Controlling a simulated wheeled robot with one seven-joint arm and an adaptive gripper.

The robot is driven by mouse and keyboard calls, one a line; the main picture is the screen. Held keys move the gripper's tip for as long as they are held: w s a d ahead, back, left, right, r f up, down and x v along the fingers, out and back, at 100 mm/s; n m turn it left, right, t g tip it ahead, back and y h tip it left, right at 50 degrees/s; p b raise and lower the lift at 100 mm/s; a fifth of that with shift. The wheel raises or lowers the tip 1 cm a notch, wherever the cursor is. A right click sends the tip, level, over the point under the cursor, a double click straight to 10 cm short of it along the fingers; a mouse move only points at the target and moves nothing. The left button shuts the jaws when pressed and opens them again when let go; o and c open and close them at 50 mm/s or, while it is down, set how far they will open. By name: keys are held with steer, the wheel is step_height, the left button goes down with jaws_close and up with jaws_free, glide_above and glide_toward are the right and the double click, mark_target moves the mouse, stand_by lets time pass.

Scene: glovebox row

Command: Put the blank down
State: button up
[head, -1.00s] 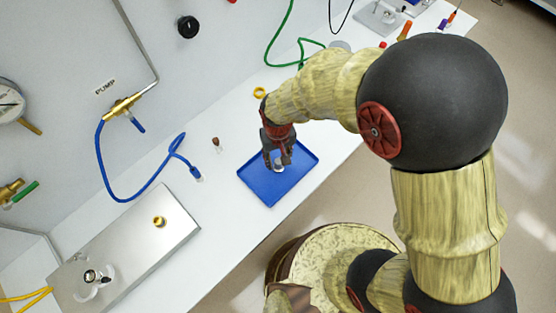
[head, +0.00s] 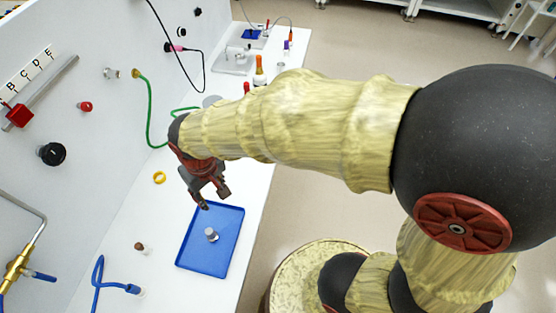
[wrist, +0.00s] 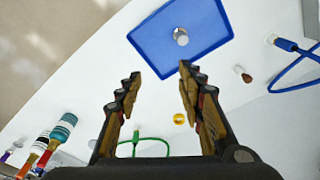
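The blank, a small grey-white metal cylinder (head: 211,234), stands in the blue tray (head: 222,262) on the white bench. It also shows in the wrist view (wrist: 181,37), inside the tray (wrist: 160,55). My gripper (head: 214,198) is above the bench near the tray's far edge, apart from the blank. In the wrist view my gripper (wrist: 158,80) has its two fingers spread with nothing between them.
A yellow ring (head: 159,177) and a small brown-tipped piece (head: 141,248) lie left of the tray. A blue hose (head: 98,275) is at the lower left. A green hose (head: 150,110) and several bottles, one orange (head: 260,72), are farther along the bench.

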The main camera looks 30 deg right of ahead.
steer(key=s+d+r+m+t, duration=0.1)
steer(key=s+d+r, duration=0.3)
steer(key=d+r, duration=0.4)
steer(key=s+d+r+m+t, duration=0.2)
steer(key=s+d+r, duration=0.3)
steer(key=d+r, duration=0.3)
steer(key=shift+s+d+r+t+h, duration=0.15)
steer(key=shift+s+d+t+h, duration=0.15)
steer(key=shift+d+t, duration=0.3)
steer(key=shift+a, duration=0.1)
step_height(320, 180, down, 6)
steer(key=b, duration=0.5)
steer(key=shift+r+b, duration=0.1)
steer(key=shift+b, duration=0.3)
steer(key=shift+w+r, duration=0.1)
steer(key=shift+r, duration=0.1)
steer(key=shift+c, duration=0.9)
steer(key=shift+a, duration=0.15)
